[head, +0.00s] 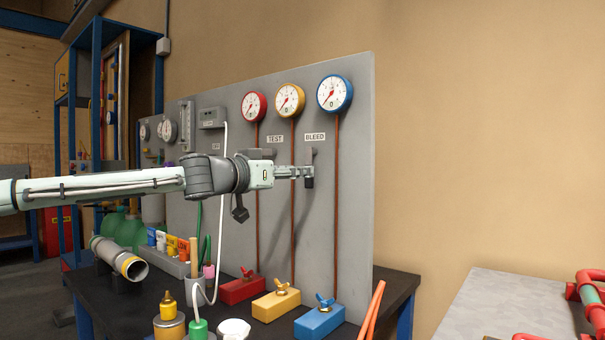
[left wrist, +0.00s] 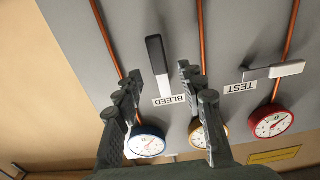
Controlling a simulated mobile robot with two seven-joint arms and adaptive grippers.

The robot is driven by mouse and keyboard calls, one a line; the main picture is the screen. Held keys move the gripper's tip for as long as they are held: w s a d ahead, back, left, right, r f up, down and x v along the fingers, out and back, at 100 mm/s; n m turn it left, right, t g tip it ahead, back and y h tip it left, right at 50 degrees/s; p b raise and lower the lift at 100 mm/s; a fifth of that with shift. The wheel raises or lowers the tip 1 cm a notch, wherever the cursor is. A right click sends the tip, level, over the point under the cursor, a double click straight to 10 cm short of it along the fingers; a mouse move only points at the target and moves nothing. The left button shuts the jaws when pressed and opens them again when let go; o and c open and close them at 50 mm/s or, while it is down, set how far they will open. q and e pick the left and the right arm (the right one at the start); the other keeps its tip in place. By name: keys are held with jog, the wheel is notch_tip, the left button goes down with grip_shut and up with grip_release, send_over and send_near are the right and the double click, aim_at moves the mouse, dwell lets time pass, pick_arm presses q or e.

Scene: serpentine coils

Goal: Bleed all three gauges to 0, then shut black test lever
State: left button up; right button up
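Red (head: 254,106), yellow (head: 290,100) and blue (head: 334,93) gauges hang on the grey panel; their needles slant, but I cannot read exact values. The bleed lever (head: 309,155), under the BLEED label, hangs straight down; its black grip (left wrist: 154,48) shows in the upside-down left wrist view. The TEST lever (left wrist: 275,72) lies sideways by its label, its grip grey there. My left gripper (head: 301,172) is at the bleed lever; its fingers (left wrist: 160,80) are apart on either side of it, with no visible grip. My right gripper is out of view.
Red (head: 243,291), yellow (head: 276,306) and blue (head: 319,323) valve blocks with wing handles stand on the dark bench below the gauges. Copper pipes run up the panel. Orange rods (head: 371,310) rise at the bench's right.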

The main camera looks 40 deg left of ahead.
pick_arm(q)
jog(key=w, duration=0.3)
jog(key=shift+d+b, duration=0.15)
jog(key=shift+b, duration=0.15)
grip_shut()
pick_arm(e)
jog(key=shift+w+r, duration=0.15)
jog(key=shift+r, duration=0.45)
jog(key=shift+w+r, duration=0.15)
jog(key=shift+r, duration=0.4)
